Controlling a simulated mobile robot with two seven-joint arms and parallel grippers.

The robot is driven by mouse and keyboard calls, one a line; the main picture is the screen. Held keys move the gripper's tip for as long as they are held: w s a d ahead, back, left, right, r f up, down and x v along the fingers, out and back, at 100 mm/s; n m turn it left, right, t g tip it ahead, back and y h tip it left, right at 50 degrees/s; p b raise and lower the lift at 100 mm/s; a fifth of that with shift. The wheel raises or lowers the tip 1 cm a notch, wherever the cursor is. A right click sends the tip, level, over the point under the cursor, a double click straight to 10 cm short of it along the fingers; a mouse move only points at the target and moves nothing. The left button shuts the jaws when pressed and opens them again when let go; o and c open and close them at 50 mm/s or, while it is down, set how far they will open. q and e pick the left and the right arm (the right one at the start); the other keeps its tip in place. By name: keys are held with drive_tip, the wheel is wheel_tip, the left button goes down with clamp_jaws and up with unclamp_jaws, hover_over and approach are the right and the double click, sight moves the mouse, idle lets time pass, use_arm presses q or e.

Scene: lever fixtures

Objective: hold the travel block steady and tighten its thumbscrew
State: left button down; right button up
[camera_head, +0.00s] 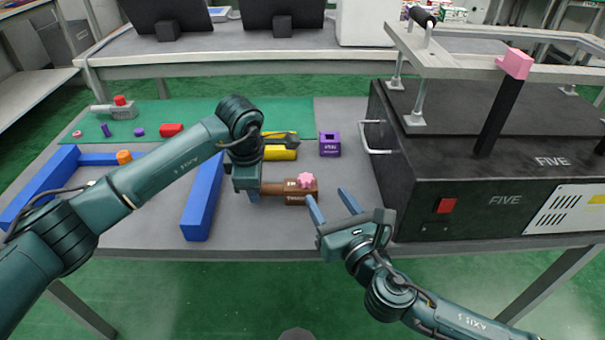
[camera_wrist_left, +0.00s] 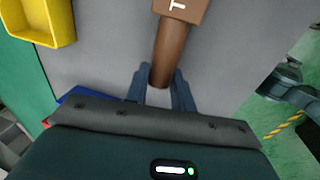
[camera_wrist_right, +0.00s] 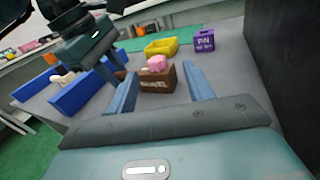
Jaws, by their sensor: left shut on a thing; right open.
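The travel block (camera_head: 297,197) is a brown block with a rod-like handle on its left side. It lies at the front middle of the grey table. Its pink thumbscrew (camera_head: 306,180) sits on top; both also show in the right wrist view, the block (camera_wrist_right: 146,82) below the thumbscrew (camera_wrist_right: 157,63). My left gripper (camera_head: 254,191) is shut on the brown handle (camera_wrist_left: 171,45), seen between its fingers in the left wrist view. My right gripper (camera_head: 330,197) is open and empty, a little right of the block and apart from it, its fingers pointing toward it.
A purple box (camera_head: 330,145) and a yellow bin (camera_head: 281,153) stand behind the block. A blue bar (camera_head: 202,200) lies left of it. A large black machine (camera_head: 440,180) with a side handle fills the right. Small parts lie on the green mat (camera_head: 200,110).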

sight(302, 174)
drive_tip(key=shift+s+d+f+n+g+y, duration=0.3)
drive_tip(key=shift+s+f+n+y, duration=0.15)
drive_tip(key=shift+f+n+y, duration=0.25)
drive_tip(key=shift+n+y, duration=0.3)
drive_tip(key=x, duration=1.1)
drive_tip(key=shift+w+a, duration=0.25)
drive_tip(key=shift+w, duration=0.05)
drive_tip(key=shift+c, duration=0.5)
drive_tip(key=c, duration=0.9)
drive_tip(key=shift+m+h, duration=0.4)
drive_tip(key=shift+h, duration=0.1)
